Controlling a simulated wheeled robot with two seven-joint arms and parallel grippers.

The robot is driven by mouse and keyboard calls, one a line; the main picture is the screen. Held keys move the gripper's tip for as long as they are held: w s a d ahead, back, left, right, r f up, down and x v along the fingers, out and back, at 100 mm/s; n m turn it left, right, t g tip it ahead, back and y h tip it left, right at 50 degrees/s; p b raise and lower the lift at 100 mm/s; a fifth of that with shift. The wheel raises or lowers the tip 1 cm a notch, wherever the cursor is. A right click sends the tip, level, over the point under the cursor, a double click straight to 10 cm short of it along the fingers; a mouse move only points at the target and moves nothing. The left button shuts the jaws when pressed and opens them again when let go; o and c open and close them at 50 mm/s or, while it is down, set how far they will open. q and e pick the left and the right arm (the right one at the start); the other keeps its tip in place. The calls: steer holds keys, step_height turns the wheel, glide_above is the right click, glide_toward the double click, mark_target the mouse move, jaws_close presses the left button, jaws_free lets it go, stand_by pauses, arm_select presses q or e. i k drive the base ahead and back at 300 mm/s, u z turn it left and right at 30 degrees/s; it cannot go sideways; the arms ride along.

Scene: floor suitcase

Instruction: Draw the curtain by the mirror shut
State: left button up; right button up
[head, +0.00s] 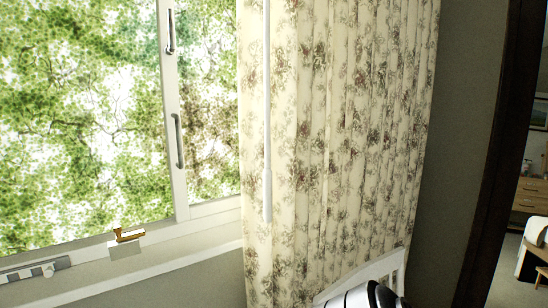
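The curtain (345,120) is cream with a brown and grey floral print. It hangs in vertical folds in the middle of the head view, to the right of the window (85,110). Its left edge covers the window's right side, and most of the glass is uncovered. A thin white wand (267,165) hangs vertically in front of the curtain near that left edge. The mirror (525,185), in a dark frame, stands at the right edge and reflects a room. I see no gripper fingers in this view, and nothing visibly holds the wand or the curtain.
A brass latch (128,236) sits on the window's lower frame. A grey bar with a white knob (47,270) lies at lower left. A white slotted panel (385,267) and a white and black rounded part, possibly mine, show at bottom centre. Bare wall (455,130) separates curtain and mirror.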

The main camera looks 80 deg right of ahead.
mark_target(267, 31)
steer(key=z, duration=2.35)
